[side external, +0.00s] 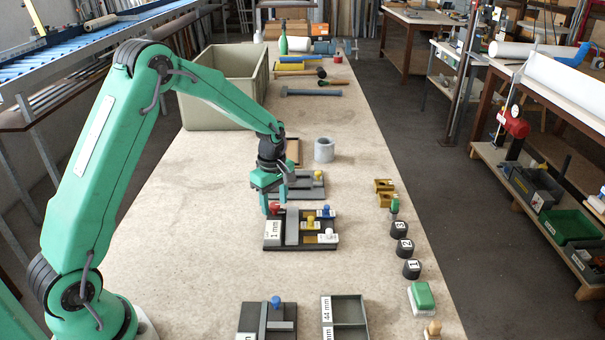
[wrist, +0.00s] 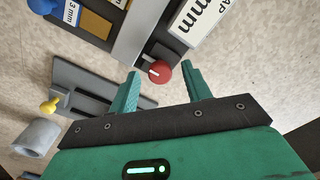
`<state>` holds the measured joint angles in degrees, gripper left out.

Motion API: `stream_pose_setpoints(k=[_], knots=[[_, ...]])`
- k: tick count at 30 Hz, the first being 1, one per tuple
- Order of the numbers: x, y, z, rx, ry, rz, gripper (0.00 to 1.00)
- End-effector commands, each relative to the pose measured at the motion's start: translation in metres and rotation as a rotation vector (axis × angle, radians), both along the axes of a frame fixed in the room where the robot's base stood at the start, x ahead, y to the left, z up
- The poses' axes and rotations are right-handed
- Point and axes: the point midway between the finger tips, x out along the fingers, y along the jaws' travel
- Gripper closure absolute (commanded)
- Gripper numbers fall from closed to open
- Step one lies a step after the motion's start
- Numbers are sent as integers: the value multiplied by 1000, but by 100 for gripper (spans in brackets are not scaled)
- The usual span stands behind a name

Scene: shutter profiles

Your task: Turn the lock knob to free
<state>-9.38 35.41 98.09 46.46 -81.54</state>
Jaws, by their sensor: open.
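The lock knob is a round red knob (wrist: 160,72) with a white pointer mark on its left side in the wrist view. It sits at the end of a grey bar on a dark fixture (side external: 285,246) with a "1 mm" label. In the side external view the red knob (side external: 274,208) is partly covered by my gripper. My gripper (wrist: 162,80) is open, its two green fingers on either side of the knob, with a visible gap to each. In the side external view my gripper (side external: 275,201) is low over the fixture's back left corner.
Blue (side external: 326,210), yellow (side external: 310,220) and white (side external: 329,232) knobs stand on the same fixture. Another grey fixture with a yellow knob (side external: 317,175) and a grey cylinder (side external: 324,150) lie behind. Numbered black knobs (side external: 404,248) line the right. The bench's left front is clear.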

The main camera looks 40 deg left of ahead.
Motion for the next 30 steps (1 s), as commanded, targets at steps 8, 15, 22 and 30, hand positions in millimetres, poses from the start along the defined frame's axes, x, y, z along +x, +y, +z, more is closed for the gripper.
stream_pose_setpoints(k=[8,15,22,30], knots=[[0,0,8,0,-1,-1,52],[1,0,35,0,-3,-1,52],[1,0,64,0,-3,0,52],[0,0,78,0,-1,0,52]])
